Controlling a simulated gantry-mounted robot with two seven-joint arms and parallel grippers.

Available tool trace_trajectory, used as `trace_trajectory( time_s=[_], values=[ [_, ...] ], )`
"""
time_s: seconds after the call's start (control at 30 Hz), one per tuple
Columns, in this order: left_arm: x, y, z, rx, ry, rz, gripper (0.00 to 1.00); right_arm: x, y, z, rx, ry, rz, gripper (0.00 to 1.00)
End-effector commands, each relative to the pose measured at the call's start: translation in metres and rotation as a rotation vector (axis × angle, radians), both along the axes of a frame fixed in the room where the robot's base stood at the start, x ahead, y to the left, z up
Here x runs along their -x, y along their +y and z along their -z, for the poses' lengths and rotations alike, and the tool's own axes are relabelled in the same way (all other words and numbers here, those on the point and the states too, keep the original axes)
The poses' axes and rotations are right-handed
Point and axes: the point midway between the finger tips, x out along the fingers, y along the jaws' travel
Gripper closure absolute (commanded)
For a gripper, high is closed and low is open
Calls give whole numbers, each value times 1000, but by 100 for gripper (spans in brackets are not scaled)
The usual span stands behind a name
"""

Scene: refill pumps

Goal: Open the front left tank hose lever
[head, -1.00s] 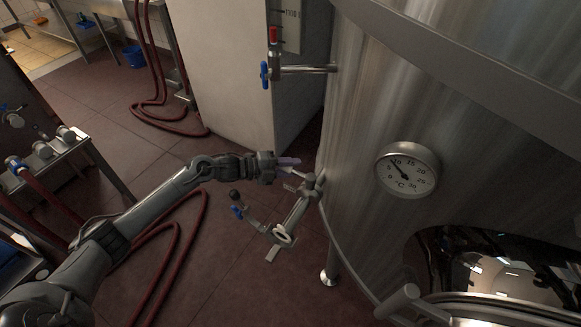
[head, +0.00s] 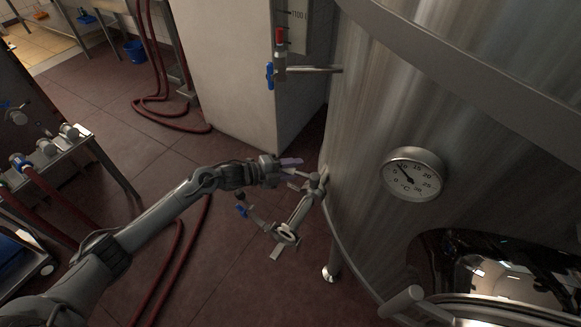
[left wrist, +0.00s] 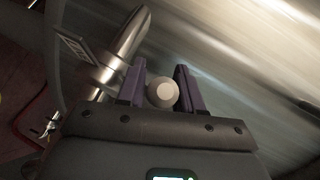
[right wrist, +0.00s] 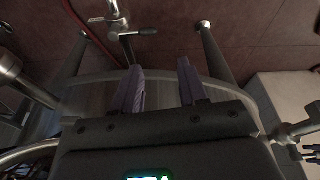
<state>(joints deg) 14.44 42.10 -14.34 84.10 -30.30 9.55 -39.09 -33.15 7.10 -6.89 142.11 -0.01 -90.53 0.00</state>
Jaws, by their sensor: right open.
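The front left tank outlet is a steel pipe with a valve (head: 302,208), low on the left side of the big tank (head: 375,120). The left wrist view shows the steel pipe (left wrist: 130,35) and a round, pale lever end (left wrist: 162,93). My left gripper (head: 293,170) is at the top of this valve, close to the tank wall. Its purple fingers (left wrist: 160,82) are open, one on each side of the round end; I cannot tell whether they touch it. My right gripper (right wrist: 157,65) is open and empty; a pipe with a black-tipped lever (right wrist: 138,32) lies beyond its fingers.
A dial thermometer (head: 412,174) and a shiny open hatch (head: 500,270) are on the tank. A blue-handled valve (head: 270,75) sticks out above. Red hoses (head: 170,115) lie on the tiled floor. A metal stand with fittings (head: 60,150) is at the left.

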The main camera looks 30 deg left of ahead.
Motion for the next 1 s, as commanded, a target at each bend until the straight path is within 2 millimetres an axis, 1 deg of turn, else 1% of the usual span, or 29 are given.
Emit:
trace_trajectory(
  time_s=[0.03, 0.07, 0.1, 0.37, 0.53, 0.67, 1.0],
  values=[
    [0, 0, 0, 0, 0, 0, 56, 0, 0, 0, 1, 1, -1, 57],
    [0, 0, 0, 0, 0, 0, 52, 0, 0, 0, 1, 1, -1, 57],
    [0, 0, 0, 0, 0, 0, 49, 0, 0, 0, 1, 1, -1, 57],
    [0, 1, 0, -1, 0, 0, 49, 1, 0, 0, 2, 2, -1, 57],
    [8, 6, -2, -2, 1, -1, 49, 1, 0, -3, -1, 2, 1, 57],
    [21, 16, -6, -4, 2, -1, 49, 1, 1, -8, -2, 2, 2, 57],
    [65, 46, -18, -2, 3, 0, 49, 1, 2, -21, -8, 2, 5, 57]
  ],
)
